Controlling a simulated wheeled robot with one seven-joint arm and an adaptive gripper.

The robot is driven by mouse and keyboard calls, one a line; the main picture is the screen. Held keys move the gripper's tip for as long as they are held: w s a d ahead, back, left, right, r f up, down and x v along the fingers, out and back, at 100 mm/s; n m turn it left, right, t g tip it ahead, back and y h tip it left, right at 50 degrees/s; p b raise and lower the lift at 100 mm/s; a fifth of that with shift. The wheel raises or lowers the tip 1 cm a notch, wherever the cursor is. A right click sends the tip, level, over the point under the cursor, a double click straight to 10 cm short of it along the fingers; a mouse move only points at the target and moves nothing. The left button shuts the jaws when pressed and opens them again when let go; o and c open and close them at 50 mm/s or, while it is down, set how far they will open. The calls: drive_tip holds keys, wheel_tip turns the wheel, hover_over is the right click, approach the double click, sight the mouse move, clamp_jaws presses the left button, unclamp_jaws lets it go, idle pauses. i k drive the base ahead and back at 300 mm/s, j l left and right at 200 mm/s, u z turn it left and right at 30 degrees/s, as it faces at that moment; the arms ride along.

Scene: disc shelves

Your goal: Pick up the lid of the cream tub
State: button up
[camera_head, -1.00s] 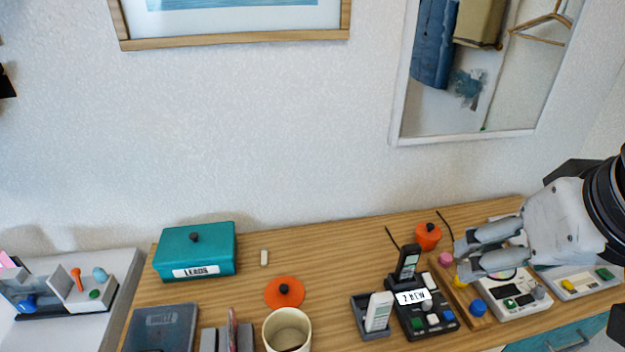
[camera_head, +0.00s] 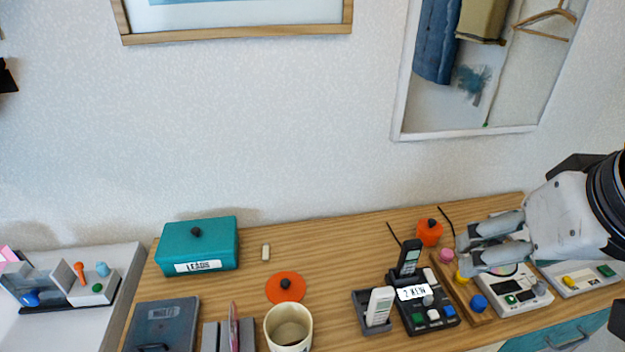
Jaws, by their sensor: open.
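The cream tub (camera_head: 305,325) stands open at the front middle of the wooden desk, its top uncovered and its lower part cut off by the picture's edge. An orange round lid (camera_head: 272,290) with a dark knob lies flat on the desk just behind the tub, apart from it. My gripper (camera_head: 463,256) is at the right, open and empty, its two grey fingers pointing left above the desk's right part. It is well to the right of the lid and the tub.
A teal box (camera_head: 218,257) labelled LEADS stands at the back left. A small orange pot (camera_head: 429,237), a phone stand (camera_head: 420,313), a wooden tray of knobs (camera_head: 447,275) and a white device (camera_head: 507,298) crowd the right. Bare desk lies between the lid and the phones.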

sight(285, 286)
drive_tip(key=u, duration=0.85)
drive_tip(key=l, duration=0.1)
